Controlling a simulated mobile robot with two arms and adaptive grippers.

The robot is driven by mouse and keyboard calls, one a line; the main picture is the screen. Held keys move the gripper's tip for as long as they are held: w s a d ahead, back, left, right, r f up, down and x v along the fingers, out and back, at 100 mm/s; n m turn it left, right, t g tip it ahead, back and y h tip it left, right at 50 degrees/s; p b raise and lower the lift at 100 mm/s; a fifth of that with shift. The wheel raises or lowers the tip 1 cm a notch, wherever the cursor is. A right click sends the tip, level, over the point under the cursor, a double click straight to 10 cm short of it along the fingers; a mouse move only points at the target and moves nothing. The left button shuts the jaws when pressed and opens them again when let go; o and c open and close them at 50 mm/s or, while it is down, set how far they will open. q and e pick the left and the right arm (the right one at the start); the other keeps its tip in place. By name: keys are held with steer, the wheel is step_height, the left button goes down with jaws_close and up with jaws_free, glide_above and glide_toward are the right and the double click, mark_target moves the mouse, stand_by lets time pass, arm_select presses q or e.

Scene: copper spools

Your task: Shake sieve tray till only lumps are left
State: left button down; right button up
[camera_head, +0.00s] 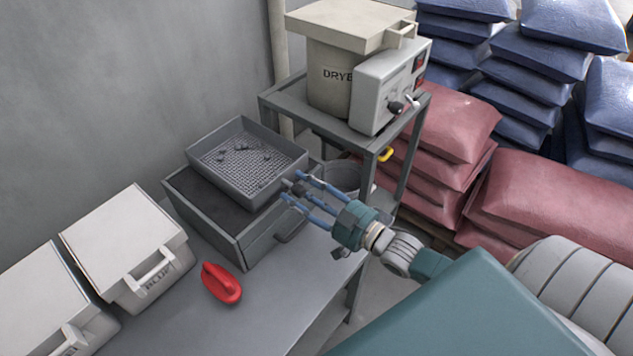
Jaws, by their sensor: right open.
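The sieve tray (214,151) is a grey square tray with a mesh floor. It sits on top of a grey open box (230,236) on the bench, set toward the back right of it. Several dark lumps (240,152) lie on the mesh; no finer material can be made out on it. My right gripper (288,190) is open, with its blue-grey fingers pointing left at the tray's right front side. Whether a finger touches the tray is hard to tell. My left gripper is not in view.
Two white lidded bins (128,235) stand at the left. A bucket (343,177) is behind my gripper, beside a stand (375,150) carrying a dryer (335,75). Stacked red sacks (540,195) and blue sacks fill the right.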

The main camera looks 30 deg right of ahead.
steer(key=v, duration=1.1)
steer(key=shift+s, duration=0.2)
steer(key=shift+d, duration=0.1)
stand_by(0.6)
